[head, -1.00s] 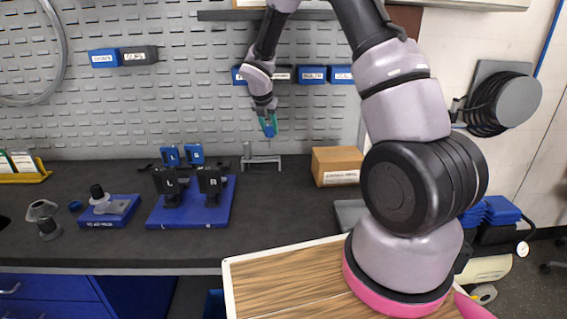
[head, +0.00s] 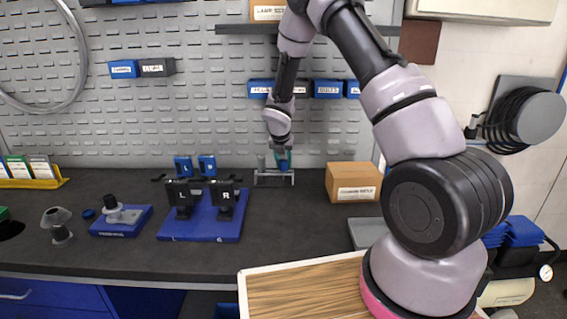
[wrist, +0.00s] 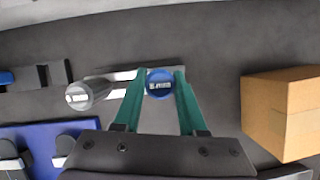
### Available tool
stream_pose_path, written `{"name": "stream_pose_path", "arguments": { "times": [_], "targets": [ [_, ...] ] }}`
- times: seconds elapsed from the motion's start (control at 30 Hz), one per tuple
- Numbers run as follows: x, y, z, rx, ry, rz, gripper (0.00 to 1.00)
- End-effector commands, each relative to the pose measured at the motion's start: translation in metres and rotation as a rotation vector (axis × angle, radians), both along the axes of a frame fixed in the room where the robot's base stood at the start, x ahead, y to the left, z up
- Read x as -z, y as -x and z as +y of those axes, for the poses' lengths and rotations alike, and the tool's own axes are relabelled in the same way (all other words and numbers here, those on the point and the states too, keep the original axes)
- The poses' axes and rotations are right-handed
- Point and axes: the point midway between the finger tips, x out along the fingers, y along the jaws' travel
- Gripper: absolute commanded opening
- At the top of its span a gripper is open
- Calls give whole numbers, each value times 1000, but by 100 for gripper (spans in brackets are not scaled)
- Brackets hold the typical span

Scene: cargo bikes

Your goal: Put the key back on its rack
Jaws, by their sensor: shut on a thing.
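The key is blue-topped, with a round labelled head (wrist: 159,84) between the teal fingers in the wrist view. My gripper (head: 283,158) is shut on it. In the head view the key's blue part (head: 283,164) shows just at the top of the grey metal rack (head: 273,180). The rack stands on the dark bench, and its bar also shows in the wrist view (wrist: 118,76). A grey round-topped piece (wrist: 79,95) stands at the rack's left end. The key's lower part is hidden, so I cannot tell whether it is seated.
A cardboard box (head: 354,182) stands right of the rack. A blue base (head: 203,225) with black L and R holders is to the left. Behind is the grey pegboard (head: 205,125) with small bins. The bench front between base and box is clear.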

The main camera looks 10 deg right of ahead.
Motion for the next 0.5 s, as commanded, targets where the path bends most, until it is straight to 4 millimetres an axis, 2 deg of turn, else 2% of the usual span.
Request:
{"name": "stream_pose_path", "arguments": {
  "times": [0.5],
  "targets": [
    [8,-1,0,0,0,-1,0]
  ]
}}
